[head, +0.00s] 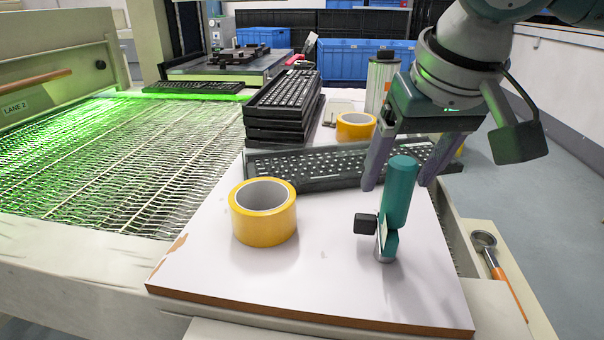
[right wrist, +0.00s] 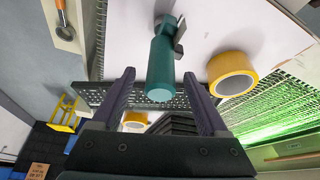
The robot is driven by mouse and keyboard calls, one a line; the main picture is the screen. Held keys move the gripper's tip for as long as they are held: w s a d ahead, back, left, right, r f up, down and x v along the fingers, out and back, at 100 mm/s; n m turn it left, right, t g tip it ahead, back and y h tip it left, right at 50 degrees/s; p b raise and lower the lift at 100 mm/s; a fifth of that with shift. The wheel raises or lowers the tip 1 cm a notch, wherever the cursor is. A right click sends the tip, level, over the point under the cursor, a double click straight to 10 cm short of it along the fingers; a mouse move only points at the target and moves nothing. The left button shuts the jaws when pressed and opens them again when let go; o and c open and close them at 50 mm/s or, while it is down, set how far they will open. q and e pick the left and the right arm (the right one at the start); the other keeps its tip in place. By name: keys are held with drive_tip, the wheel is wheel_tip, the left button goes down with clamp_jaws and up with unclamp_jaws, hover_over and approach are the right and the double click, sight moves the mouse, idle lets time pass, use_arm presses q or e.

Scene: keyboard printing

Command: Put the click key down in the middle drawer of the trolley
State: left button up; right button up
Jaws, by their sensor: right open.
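A teal-handled tool with a black square knob, probably the click key (head: 400,190), stands upright on a white board (head: 320,295). It also shows in the right wrist view (right wrist: 162,65), in line with the space between my fingers. My right gripper (head: 398,183) is open and empty near the top of the teal handle, one finger to each side in the picture. I cannot tell whether the fingers touch it. Its fingers also show in the right wrist view (right wrist: 158,76). My left gripper is not in view. I cannot make out a trolley's middle drawer.
A yellow tape roll (head: 264,228) lies left of the tool, another (head: 355,126) farther back. A black keyboard (head: 310,165) lies behind, near a keyboard stack (head: 280,105). A green-lit mesh conveyor (head: 120,165) runs at left. An orange-handled tool (head: 495,262) lies at right.

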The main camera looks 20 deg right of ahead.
clamp_jaws()
idle(0.5)
idle(0.8)
